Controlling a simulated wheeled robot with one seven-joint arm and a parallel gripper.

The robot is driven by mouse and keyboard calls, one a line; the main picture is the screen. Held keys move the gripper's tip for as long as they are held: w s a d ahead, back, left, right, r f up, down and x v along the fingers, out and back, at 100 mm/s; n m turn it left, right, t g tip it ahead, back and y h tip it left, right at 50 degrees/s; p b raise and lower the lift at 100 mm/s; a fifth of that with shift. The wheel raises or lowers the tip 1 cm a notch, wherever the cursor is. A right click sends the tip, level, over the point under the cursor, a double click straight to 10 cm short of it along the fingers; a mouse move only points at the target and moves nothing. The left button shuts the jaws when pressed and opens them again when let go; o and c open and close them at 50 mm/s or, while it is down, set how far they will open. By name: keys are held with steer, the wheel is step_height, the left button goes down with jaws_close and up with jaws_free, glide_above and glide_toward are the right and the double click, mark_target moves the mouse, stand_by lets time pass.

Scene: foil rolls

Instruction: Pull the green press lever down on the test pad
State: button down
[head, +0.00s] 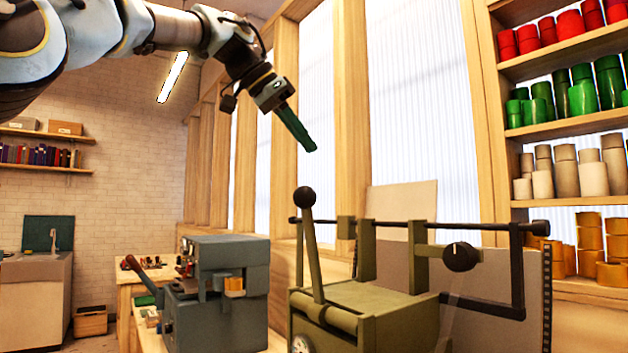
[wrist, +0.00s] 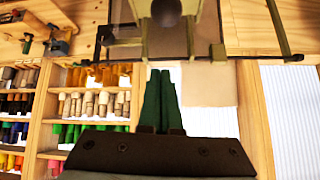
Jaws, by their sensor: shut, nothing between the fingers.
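The green press (head: 370,310) is an olive-green machine at the lower middle of the head view. Its lever (head: 312,255) stands nearly upright at the left side, topped by a dark ball knob (head: 304,197). My gripper (head: 311,147) has green fingers, is shut and empty, and in the head view appears a little above the knob, apart from it. The wrist view is upside down; there my shut fingers (wrist: 160,75) point toward the press, and the knob (wrist: 166,12) shows at the top edge. I cannot make out a separate test pad.
A blue-grey machine (head: 220,290) with a red-tipped handle stands left of the press. Shelves of coloured rolls (head: 570,95) stand at right. Space around my gripper looks clear.

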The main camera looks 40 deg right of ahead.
steer(key=w+p+x, duration=0.1)
steer(key=p+x, duration=0.1)
steer(key=x, duration=0.7)
steer(key=shift+s+a+f, duration=0.1)
steer(key=shift+a+f, duration=0.15)
steer(key=shift+a, duration=0.4)
steer(key=shift+a+f, duration=0.2)
steer(key=shift+a, duration=0.5)
steer(key=shift+s+a+f, duration=0.1)
steer(key=shift+a+f, duration=0.15)
steer(key=shift+a, duration=0.4)
steer(key=shift+w+f+b, duration=0.1)
steer(key=shift+b, duration=0.2)
